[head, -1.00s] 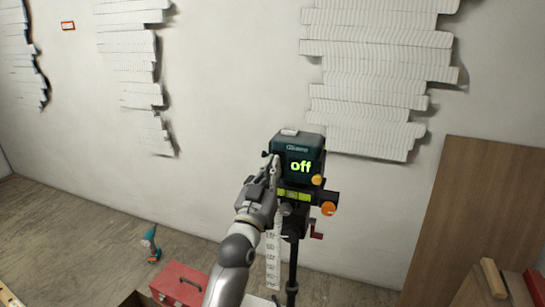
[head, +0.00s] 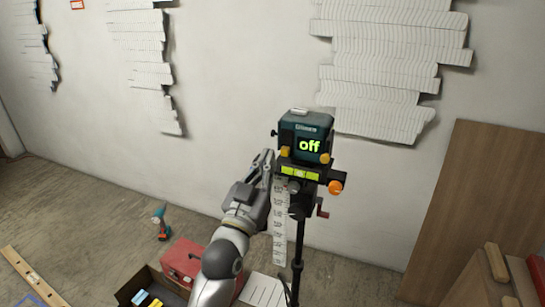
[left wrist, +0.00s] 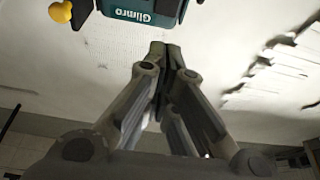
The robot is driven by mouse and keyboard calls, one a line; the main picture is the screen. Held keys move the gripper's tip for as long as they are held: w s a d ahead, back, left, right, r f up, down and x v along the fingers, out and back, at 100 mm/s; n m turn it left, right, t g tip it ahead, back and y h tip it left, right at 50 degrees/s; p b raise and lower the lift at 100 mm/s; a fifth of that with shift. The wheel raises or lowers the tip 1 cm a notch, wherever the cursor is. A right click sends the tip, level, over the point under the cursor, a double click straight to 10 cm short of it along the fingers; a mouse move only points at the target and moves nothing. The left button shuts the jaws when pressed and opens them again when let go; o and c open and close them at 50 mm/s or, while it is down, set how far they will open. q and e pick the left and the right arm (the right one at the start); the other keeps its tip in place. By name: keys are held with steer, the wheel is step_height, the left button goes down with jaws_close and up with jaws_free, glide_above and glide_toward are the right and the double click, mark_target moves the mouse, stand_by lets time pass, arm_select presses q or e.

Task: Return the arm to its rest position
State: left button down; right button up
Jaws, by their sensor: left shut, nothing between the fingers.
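My left gripper (head: 266,158) is shut and empty in the head view, just left of and a little below a dark teal device (head: 308,137) on a tripod. The device's screen reads "off" in green, and orange knobs show on its right side. In the left wrist view my left gripper's fingertips (left wrist: 166,48) are together, with part of the device (left wrist: 150,10) at the top edge. I cannot tell from these views whether the fingers touch the device. My right gripper is not in view.
The tripod pole (head: 297,262) stands close to my left arm. A red toolbox (head: 183,258), a cardboard box (head: 128,290) and a drill (head: 161,222) are on the floor to the left. Wooden panels (head: 490,190) lean on the wall at right. White reliefs (head: 385,70) cover parts of the wall.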

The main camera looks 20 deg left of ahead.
arm_select(q)
steer(key=shift+s, duration=0.1)
stand_by(0.4)
step_height(320, 180, down, 26)
steer(key=w+d+g, duration=0.2)
steer(key=d+g, duration=0.1)
steer(key=g, duration=0.3)
steer(key=s+f+m+g, duration=0.1)
steer(key=s+f+g, duration=0.3)
steer(key=f, duration=0.8)
steer(key=s+f+g, duration=0.1)
steer(key=s+f, duration=0.5)
steer(key=f, duration=0.6)
steer(key=s+a+f+g, duration=0.2)
steer(key=s+f+g, duration=0.3)
steer(key=s+f, duration=1.3)
steer(key=s+a+f+g, duration=0.1)
steer(key=s+f, duration=0.1)
steer(key=s, duration=0.6)
steer(key=s+a+f+g, duration=0.1)
steer(key=s+f+g, duration=0.1)
steer(key=s, duration=0.6)
steer(key=s+a+f+m+g, duration=0.1)
steer(key=s+a+f+g, duration=0.1)
steer(key=s, duration=0.6)
steer(key=shift+s+f+y, duration=0.15)
steer(key=shift+f+y, duration=0.25)
steer(key=shift+f, duration=0.05)
